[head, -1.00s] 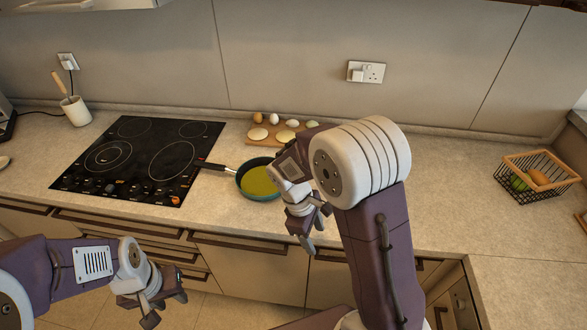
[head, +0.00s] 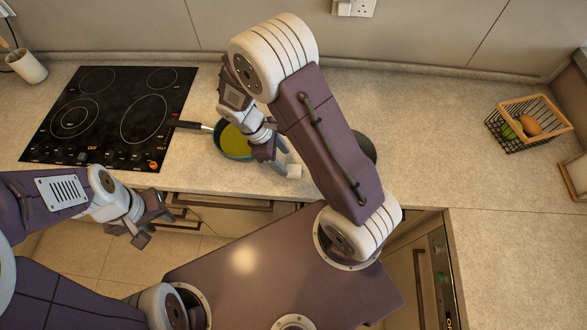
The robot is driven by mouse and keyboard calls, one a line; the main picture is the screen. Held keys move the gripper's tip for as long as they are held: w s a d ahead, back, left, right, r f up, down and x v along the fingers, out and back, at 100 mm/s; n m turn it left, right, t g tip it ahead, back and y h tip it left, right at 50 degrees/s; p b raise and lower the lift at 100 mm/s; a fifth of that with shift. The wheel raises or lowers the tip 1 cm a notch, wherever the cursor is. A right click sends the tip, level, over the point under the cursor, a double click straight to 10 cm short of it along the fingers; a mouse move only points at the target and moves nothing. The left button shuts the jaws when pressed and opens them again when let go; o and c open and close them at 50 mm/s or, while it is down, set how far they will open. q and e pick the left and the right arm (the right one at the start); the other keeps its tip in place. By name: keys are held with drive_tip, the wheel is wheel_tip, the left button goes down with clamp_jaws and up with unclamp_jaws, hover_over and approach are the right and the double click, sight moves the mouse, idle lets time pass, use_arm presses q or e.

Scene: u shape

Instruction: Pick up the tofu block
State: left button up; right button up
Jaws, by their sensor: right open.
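A small white block, which looks like the tofu block (head: 293,171), sits on the counter near its front edge, to the right of the green pan. My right gripper (head: 279,163) is open and low over the counter, right beside the block. The arm hides part of this area, and I cannot tell whether the fingers touch the block. My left gripper (head: 148,222) looks open and empty, in front of the counter and below the hob.
The green pan (head: 232,150) with yellow contents stands left of my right gripper, its handle toward the black hob (head: 110,115). A dark round item (head: 368,148) is partly hidden behind my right arm. A wire basket (head: 527,123) stands at the right. Counter between them is clear.

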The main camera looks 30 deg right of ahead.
sight(291, 169)
drive_tip(key=shift+w+d+f, duration=0.1)
drive_tip(key=shift+d+f, duration=0.15)
drive_tip(key=shift+f, duration=0.2)
drive_tip(key=shift+w+d+f, duration=0.1)
drive_tip(key=shift+d+f, duration=0.15)
drive_tip(key=shift+f, duration=0.2)
drive_tip(key=f, duration=0.1)
drive_tip(key=s+f, duration=0.1)
drive_tip(key=d+f+p, duration=0.1)
drive_tip(key=shift+s+f, duration=0.35)
drive_tip(key=shift+f, duration=0.05)
drive_tip(key=shift+w+d+f, duration=0.2)
drive_tip(key=shift+f, duration=0.3)
drive_tip(key=shift+s+a+r, duration=0.1)
clamp_jaws()
